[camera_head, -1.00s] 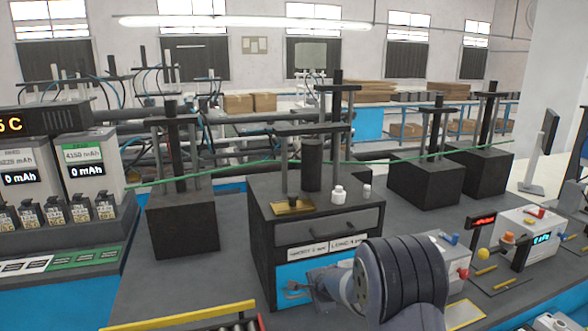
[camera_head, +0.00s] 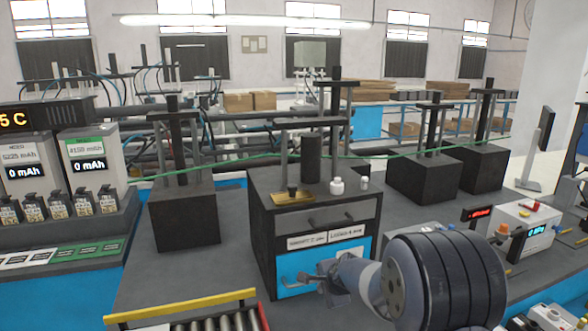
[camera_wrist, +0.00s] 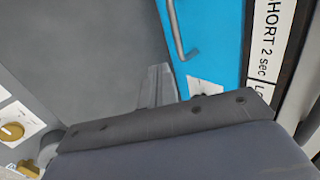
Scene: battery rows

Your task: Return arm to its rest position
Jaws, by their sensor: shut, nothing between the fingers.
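My arm reaches in from the lower right of the head view. My gripper (camera_head: 304,278) is shut and empty in front of the blue lower panel (camera_head: 297,264) of the dark central bench unit. In the wrist view the gripper (camera_wrist: 158,86) shows as a narrow grey piece beyond my dark wrist part. It looks apart from the panel's metal handle (camera_wrist: 180,35), though depth is hard to judge. My thick, ribbed arm link hides part of the bench to the right.
The unit has a dark drawer front (camera_head: 340,216) and a SHORT/LONG label strip (camera_head: 326,238). A white bottle (camera_head: 337,186) and a brass plate (camera_head: 293,197) sit on top. A roller conveyor (camera_head: 215,325) lies front left. A white instrument box (camera_head: 525,225) stands to the right.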

